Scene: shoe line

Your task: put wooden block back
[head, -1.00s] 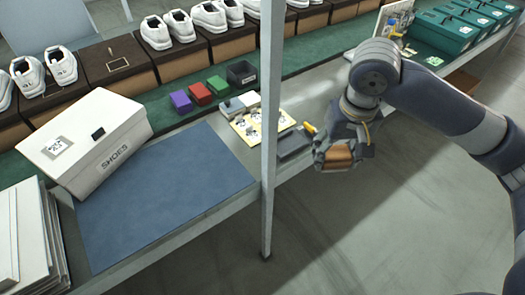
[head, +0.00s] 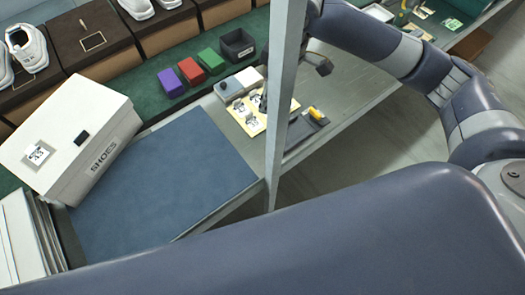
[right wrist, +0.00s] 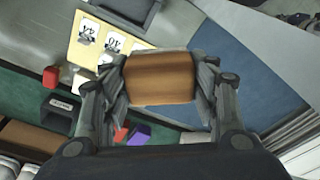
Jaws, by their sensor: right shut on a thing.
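The brown wooden block (right wrist: 160,78) is between the fingers of my right gripper (right wrist: 160,92) in the right wrist view. The gripper is shut on it, with a finger on each side. In the head view my right arm reaches in from the right over the bench, and its hand is mostly hidden behind the metal post; the block cannot be made out there. In the head view a purple block (head: 171,82), a red block (head: 191,70) and a green block (head: 211,61) stand in a row beside a dark open bin (head: 237,44). My left gripper is not in view.
The upright metal post (head: 284,100) stands at the bench's front edge. A yellow card board (head: 254,122) and a dark tray (head: 305,130) lie near it. A white shoe box (head: 75,140) stands at left. The blue mat (head: 165,175) is clear. Shoes on boxes line the back.

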